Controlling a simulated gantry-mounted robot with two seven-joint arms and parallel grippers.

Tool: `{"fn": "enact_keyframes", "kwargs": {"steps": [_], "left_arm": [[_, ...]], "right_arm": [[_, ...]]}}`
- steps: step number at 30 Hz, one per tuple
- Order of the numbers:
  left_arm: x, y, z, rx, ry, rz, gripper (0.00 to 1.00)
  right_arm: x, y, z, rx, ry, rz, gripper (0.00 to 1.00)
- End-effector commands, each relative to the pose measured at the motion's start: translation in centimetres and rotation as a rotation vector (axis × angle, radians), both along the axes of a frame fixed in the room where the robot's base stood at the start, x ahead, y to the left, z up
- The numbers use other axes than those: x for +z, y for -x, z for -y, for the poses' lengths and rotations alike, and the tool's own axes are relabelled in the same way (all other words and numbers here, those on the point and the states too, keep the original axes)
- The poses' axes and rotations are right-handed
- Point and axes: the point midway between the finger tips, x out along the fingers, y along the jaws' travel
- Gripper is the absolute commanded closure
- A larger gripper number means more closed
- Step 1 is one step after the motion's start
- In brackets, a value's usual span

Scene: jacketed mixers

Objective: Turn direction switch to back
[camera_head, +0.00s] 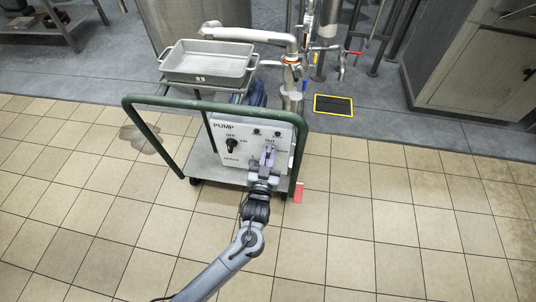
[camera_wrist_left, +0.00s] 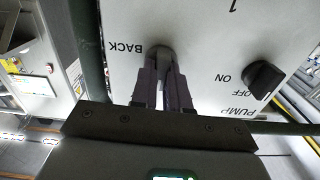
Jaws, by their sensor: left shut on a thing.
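The direction switch (camera_wrist_left: 160,50) is a dark round knob on the white pump panel (camera_wrist_left: 205,60), beside the printed word BACK. My left gripper (camera_wrist_left: 162,62) is shut on this switch, with its two fingers on either side of it. The fingers hide much of the knob, so I cannot tell which way it points. In the head view, my left gripper (camera_head: 268,155) reaches the right part of the pump panel (camera_head: 222,162). My right gripper is not in view.
A black ON/OFF knob (camera_head: 232,145) sits left on the panel; it also shows in the wrist view (camera_wrist_left: 264,78). A green cart rail (camera_head: 150,137) frames the panel. A metal tray (camera_head: 208,62) stands behind, with pipes (camera_head: 291,75) at right. The tiled floor in front is clear.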

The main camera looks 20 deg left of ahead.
Motion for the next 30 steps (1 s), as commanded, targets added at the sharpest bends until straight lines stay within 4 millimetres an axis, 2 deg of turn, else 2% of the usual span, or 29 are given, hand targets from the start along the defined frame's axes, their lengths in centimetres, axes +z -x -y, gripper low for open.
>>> {"fn": "enact_keyframes", "kwargs": {"steps": [1, 15, 30], "left_arm": [[0.4, 0.0, 0.0, 0.0, -0.024, -0.007, 1.0], [0.6, -0.1, 0.2, -0.001, -0.406, -0.084, 1.0], [0.2, -0.1, 0.3, -0.001, -0.872, -0.177, 1.0]], "right_arm": [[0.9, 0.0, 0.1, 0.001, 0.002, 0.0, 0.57], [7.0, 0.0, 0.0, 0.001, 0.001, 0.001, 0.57], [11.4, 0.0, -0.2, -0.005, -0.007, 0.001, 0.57]]}}
